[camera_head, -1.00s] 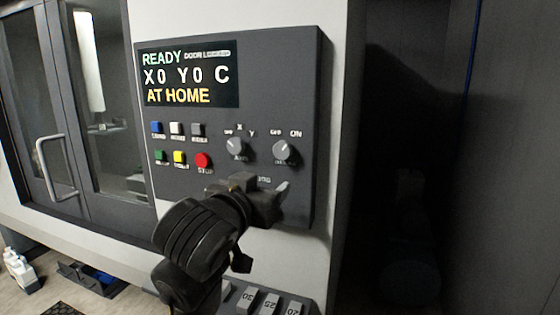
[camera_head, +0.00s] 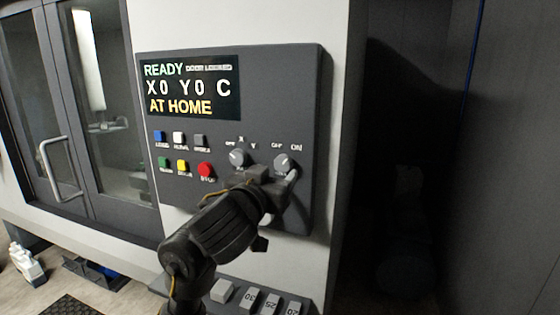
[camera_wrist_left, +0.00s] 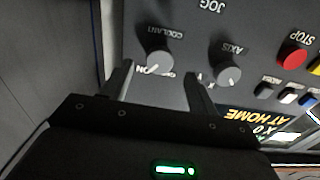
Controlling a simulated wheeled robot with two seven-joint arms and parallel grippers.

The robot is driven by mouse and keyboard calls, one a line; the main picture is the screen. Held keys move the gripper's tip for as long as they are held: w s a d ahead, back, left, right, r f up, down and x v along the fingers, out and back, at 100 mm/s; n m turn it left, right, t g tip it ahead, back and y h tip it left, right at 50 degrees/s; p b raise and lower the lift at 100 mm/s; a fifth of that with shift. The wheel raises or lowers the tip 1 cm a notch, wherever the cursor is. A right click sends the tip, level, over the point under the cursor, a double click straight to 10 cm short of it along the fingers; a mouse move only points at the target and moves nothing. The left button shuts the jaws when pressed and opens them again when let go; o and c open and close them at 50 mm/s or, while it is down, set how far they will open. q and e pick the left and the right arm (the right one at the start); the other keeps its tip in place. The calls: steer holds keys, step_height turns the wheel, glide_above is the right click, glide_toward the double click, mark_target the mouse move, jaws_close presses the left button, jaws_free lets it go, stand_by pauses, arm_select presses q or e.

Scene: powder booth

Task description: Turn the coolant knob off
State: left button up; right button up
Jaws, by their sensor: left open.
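The coolant knob (camera_head: 283,162) is a grey round knob at the right of the dark control panel (camera_head: 222,130), under the labels OFF and ON. In the left wrist view, which is upside down, the coolant knob (camera_wrist_left: 157,58) has its white pointer line toward the ON label. My left gripper (camera_head: 277,181) is open just below the knob in the head view. In the left wrist view its fingers (camera_wrist_left: 158,72) are spread, one on each side of the knob's near end. I see no clear contact. My right gripper is not in view.
The axis knob (camera_head: 238,157) sits close left of the coolant knob; in the wrist view one finger lies between them. A red stop button (camera_head: 205,170) and several small buttons are further left. A screen (camera_head: 190,88) reads READY, AT HOME. Tool blocks (camera_head: 249,299) stand below.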

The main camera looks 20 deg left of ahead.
mark_target(282, 167)
arm_select(q)
steer(key=w, duration=0.2)
steer(key=w+b, duration=0.1)
steer(key=w, duration=0.1)
steer(key=shift+d+f, duration=0.15)
steer(key=shift+f, duration=0.05)
steer(key=shift+w+r, duration=0.15)
steer(key=shift+w, duration=0.15)
steer(key=c, duration=1)
